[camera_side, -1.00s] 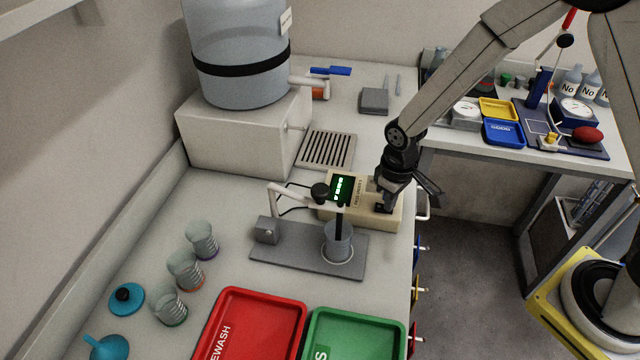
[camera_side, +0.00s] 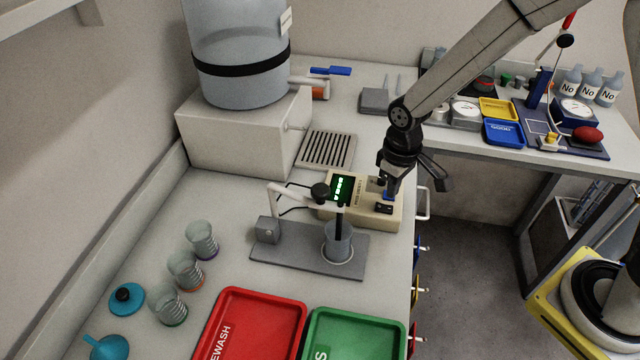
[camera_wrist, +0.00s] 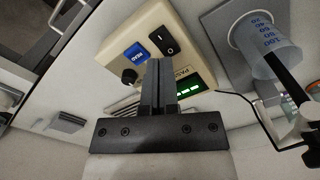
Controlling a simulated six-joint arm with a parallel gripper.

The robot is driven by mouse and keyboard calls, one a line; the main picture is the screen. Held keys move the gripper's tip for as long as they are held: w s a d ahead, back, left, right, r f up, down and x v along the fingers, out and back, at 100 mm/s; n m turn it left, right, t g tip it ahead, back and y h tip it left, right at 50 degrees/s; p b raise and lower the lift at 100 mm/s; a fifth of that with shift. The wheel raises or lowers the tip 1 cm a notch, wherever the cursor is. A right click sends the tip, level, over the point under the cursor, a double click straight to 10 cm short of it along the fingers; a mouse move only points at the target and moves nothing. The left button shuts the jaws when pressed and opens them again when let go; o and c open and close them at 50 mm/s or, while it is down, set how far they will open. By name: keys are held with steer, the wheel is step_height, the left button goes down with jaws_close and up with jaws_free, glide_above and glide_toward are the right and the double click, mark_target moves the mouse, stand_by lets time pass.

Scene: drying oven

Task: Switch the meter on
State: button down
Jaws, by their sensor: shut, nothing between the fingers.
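The meter (camera_side: 352,212) is a beige box on the bench with a lit green display (camera_side: 341,190). In the wrist view the meter (camera_wrist: 150,20) shows a black rocker switch (camera_wrist: 165,41), a blue button (camera_wrist: 136,53) and a black knob (camera_wrist: 129,76). The lit display (camera_wrist: 190,88) is partly hidden by my fingers. My gripper (camera_side: 387,190) is shut and empty, pointing down at the meter's right end, close to the blue button. The rocker (camera_side: 383,208) is uncovered in front of it. I cannot tell whether the fingertips touch the meter. My gripper (camera_wrist: 158,64) also shows in the wrist view.
A probe stand (camera_side: 290,250) with a beaker (camera_side: 338,240) is just in front of the meter. Red (camera_side: 300,303) and green (camera_side: 400,325) trays lie nearer. A large tank (camera_side: 235,35) stands behind left. The bench edge is just right of the meter.

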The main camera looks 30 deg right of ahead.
mark_target(391, 209)
steer(key=shift+r, duration=1.45)
steer(key=shift+s+d+r, duration=0.1)
steer(key=shift+d, duration=0.05)
steer(key=s+d+r+m+t, duration=0.2)
steer(key=s+d, duration=0.4)
steer(key=s, duration=0.3)
steer(key=shift+s+d+r+m+t, duration=0.3)
steer(key=shift+r+m, duration=0.2)
steer(key=shift+r, duration=0.2)
